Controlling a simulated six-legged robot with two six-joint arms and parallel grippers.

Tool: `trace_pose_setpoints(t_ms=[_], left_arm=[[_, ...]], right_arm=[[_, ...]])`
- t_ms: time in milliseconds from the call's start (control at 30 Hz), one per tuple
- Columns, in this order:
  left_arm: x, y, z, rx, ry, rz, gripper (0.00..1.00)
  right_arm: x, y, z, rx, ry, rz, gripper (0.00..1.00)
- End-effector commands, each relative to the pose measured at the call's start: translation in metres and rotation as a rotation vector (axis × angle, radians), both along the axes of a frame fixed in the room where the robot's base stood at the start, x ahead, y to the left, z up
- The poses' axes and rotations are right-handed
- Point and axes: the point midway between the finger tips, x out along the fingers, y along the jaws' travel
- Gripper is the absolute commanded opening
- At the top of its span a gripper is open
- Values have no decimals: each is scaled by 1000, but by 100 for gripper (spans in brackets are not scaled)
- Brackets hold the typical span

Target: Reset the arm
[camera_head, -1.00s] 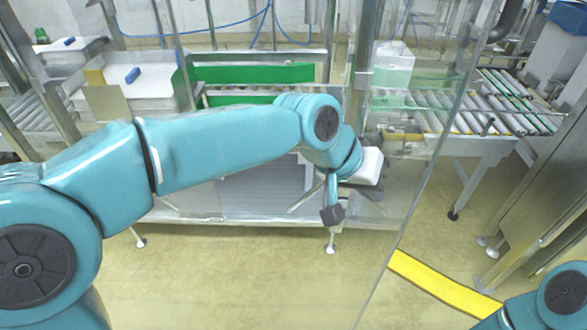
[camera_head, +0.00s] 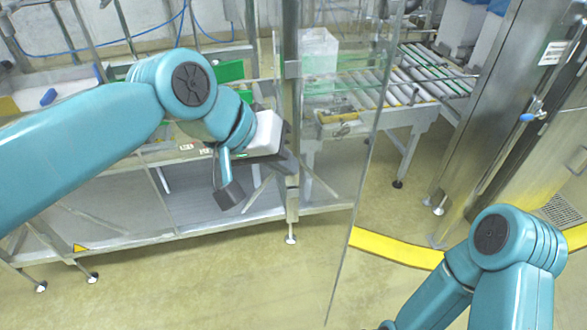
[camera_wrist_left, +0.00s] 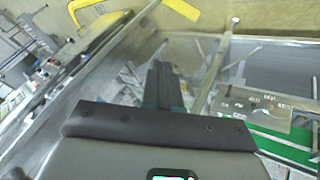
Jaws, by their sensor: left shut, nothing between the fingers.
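My left arm (camera_head: 85,120) is teal and reaches in from the left in the head view, bent down at the wrist. My left gripper (camera_head: 288,166) is dark and partly hidden behind the white wrist housing. It is in front of the metal frame and transparent panels. In the left wrist view the gripper (camera_wrist_left: 160,75) has its two dark fingers together, with nothing between them. My right arm (camera_head: 505,255) is bent at the lower right of the head view. Its gripper is outside the picture.
A clear panel (camera_head: 350,150) stands upright close to the left gripper's right side. A roller conveyor (camera_head: 410,80) with a clear-lined box (camera_head: 319,55) is behind it. A steel cabinet (camera_head: 500,110) is at right. A yellow floor strip (camera_head: 395,248) crosses open floor.

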Motion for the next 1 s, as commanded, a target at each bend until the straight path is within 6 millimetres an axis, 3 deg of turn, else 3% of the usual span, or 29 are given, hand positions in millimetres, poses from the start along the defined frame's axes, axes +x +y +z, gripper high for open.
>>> trace_pose_setpoints(t_ms=[100, 267, 367, 467, 567, 667, 700, 767, 800, 867, 1000], left_arm=[[-9, 6, 15, -1, -3, -1, 0], [-14, 11, 24, 0, -1, 0, 0], [-16, 12, 26, 0, 1, 0, 0], [-10, 12, 12, 7, 13, 6, 0], [6, 12, -31, 26, 48, 31, 0], [25, 18, -106, 55, 102, 70, 0], [29, 22, -140, 65, 127, 88, 0], [30, 29, -191, 80, 162, 112, 0], [26, 35, -225, 90, 188, 128, 0], [16, 45, -274, 102, 224, 152, 0], [-33, 69, -377, 122, 320, 205, 0]], right_arm=[[0, 0, -1, 0, 0, 0, 43], [0, 0, -1, 0, 0, 0, 43], [0, 0, -1, 0, 0, 0, 43], [0, 0, -1, 0, 0, 0, 43], [0, 0, -1, 0, 0, 0, 43], [0, 0, -1, 0, 0, 0, 43], [0, 0, -1, 0, 0, 0, 43], [0, 0, -1, 0, 0, 0, 43], [0, 0, -1, 0, 0, 0, 43], [0, 0, -1, 0, 0, 0, 43], [0, 0, -1, 0, 0, 0, 43]])
